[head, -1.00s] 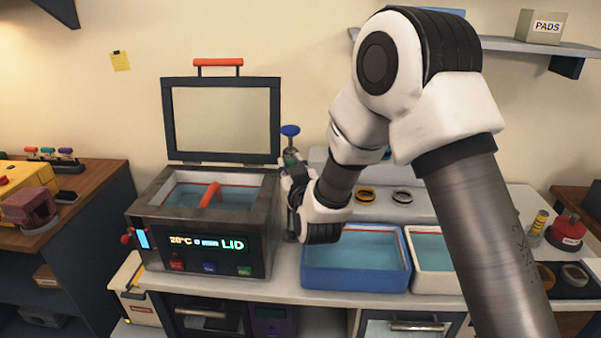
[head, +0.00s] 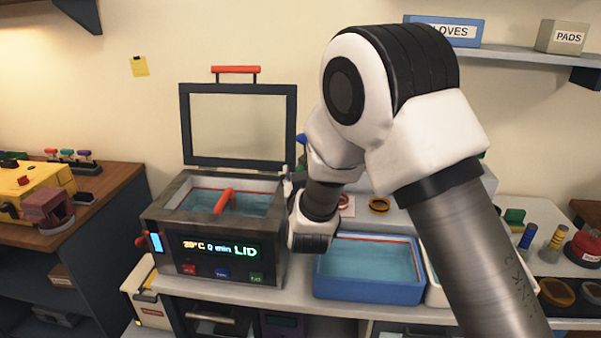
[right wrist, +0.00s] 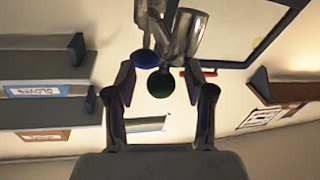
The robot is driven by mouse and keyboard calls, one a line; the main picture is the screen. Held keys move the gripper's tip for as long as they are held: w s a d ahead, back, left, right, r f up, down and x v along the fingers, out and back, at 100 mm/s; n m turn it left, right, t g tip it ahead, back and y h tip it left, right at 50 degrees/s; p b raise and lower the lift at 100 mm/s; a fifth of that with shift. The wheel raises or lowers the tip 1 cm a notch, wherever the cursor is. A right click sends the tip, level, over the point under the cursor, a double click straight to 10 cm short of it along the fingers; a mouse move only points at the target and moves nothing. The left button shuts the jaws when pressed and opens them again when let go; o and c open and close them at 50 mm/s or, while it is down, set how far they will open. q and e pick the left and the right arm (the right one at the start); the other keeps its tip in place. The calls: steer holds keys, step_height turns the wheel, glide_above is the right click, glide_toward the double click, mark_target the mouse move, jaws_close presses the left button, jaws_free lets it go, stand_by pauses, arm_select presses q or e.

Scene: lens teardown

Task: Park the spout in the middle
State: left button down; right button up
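A metal fixture with a blue knob and a green knob stands behind the blue basin. In the head view only its blue top (head: 302,138) shows past my right arm. In the right wrist view its grey metal parts (right wrist: 183,35), blue disc (right wrist: 145,58) and green disc (right wrist: 160,84) show. I cannot tell for sure which part is the spout. My right gripper (right wrist: 160,78) has its fingers apart, with the green disc seen between them; contact cannot be told. In the head view its fingers are hidden by the arm. My left gripper is not in view.
The heated tank (head: 215,239) stands left of my right arm with its lid (head: 240,159) raised. The blue basin (head: 365,288) stands right of it, with a white basin (head: 436,292) partly hidden by my arm. A shelf (head: 520,54) hangs upper right.

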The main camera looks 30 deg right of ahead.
steer(key=v, duration=0.7)
steer(key=shift+s, duration=0.25)
steer(key=shift+a+f, duration=0.1)
